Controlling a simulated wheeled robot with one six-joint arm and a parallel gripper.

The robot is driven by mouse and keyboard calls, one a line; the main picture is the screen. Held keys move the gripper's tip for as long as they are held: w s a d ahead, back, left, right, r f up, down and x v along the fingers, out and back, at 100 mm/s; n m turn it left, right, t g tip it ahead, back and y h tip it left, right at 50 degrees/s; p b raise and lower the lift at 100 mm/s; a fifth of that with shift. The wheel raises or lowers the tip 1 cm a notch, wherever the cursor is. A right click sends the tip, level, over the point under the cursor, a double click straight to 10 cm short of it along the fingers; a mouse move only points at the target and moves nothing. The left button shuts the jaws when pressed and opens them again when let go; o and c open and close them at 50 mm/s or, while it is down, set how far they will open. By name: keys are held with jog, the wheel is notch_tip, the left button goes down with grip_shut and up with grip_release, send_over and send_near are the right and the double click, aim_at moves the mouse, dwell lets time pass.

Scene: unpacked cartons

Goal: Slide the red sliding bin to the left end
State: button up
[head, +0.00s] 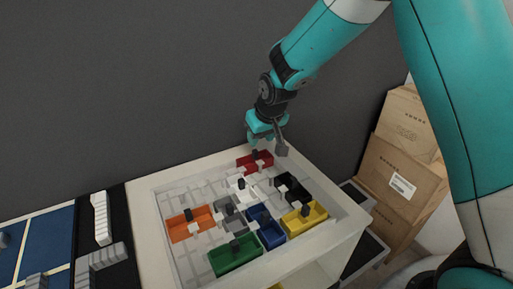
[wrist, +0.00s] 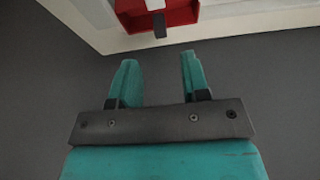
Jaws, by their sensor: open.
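The red sliding bin (head: 259,162) sits at the back of the white-framed tray (head: 152,219), towards its back right. It has a dark knob on it. In the wrist view the red bin (wrist: 182,14) shows at the top, partly cut off, with a white piece and a dark knob (wrist: 159,25) on its near side. My gripper (head: 267,140) hangs just above and behind the red bin in the head view. In the wrist view my gripper (wrist: 158,75) has its two teal fingers apart with nothing between them. The fingertips are apart from the bin.
White (head: 241,188), black (head: 291,187), orange (head: 190,223), grey (head: 230,214), blue (head: 266,226), yellow (head: 304,218) and green (head: 235,255) bins share the tray. Bare tray floor shows left of the red bin. Cardboard cartons (head: 401,168) stand at right; a dark wall (head: 120,80) is behind.

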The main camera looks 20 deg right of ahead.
aim_at(256, 151)
jog(key=p+x, duration=0.1)
jog(key=x, duration=0.6)
jog(key=shift+f, duration=0.2)
grip_shut()
